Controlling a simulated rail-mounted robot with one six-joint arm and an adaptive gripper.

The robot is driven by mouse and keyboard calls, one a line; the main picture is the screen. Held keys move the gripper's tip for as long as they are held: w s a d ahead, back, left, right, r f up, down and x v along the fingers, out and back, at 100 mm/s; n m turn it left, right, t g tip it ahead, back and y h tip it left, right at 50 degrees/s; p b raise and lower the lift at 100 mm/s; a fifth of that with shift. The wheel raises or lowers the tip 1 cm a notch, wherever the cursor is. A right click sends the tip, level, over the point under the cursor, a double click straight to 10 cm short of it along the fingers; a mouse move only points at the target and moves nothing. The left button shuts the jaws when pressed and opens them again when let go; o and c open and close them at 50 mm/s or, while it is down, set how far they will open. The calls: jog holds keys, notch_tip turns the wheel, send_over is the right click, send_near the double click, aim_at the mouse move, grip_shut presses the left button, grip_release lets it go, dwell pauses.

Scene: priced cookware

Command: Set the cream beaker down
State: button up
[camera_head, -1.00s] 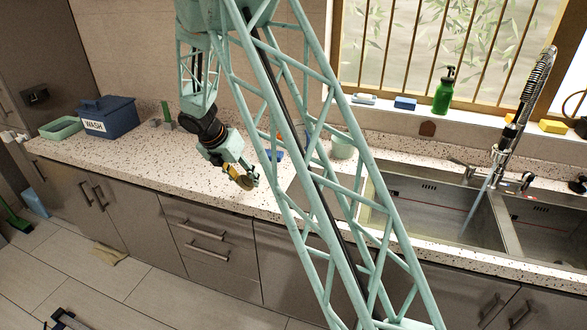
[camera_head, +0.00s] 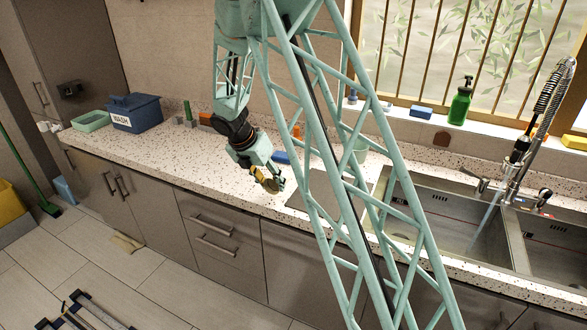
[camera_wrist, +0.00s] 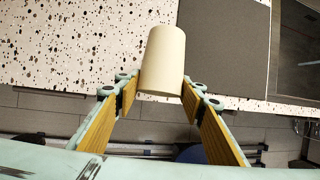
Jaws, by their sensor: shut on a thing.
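The cream beaker (camera_wrist: 164,58) is a plain, smooth cylinder in the wrist view. My gripper (camera_wrist: 160,90) has one finger on each side of its lower end in that view and is shut on it. Behind the beaker show the speckled countertop (camera_wrist: 75,45) and a dark grey board (camera_wrist: 228,45). In the head view my gripper (camera_head: 272,182) is over the front part of the countertop (camera_head: 215,175), left of the sink. The beaker cannot be made out clearly there. I cannot tell whether its base touches the counter.
The sink (camera_head: 435,215) with running water lies to the right. A pale green cup (camera_head: 361,150), partly behind my arm, and a blue item (camera_head: 281,157) stand farther back. A blue WASH box (camera_head: 136,115) and a green tray (camera_head: 92,121) are at far left. Counter between is mostly clear.

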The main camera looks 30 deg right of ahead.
dwell(0.4)
jog(key=w+d, duration=0.2)
jog(key=w, duration=0.2)
jog(key=w+d+f, duration=0.1)
jog(key=w+d, duration=0.1)
jog(key=w, duration=0.3)
jog(key=w+d, duration=0.3)
jog(key=w, duration=0.2)
jog(key=shift+w+f, duration=0.2)
jog(key=shift+f, duration=0.05)
jog(key=shift+f, duration=0.15)
jog(key=shift+f, duration=1.6)
jog(key=shift+f, duration=0.1)
jog(key=o, duration=0.9)
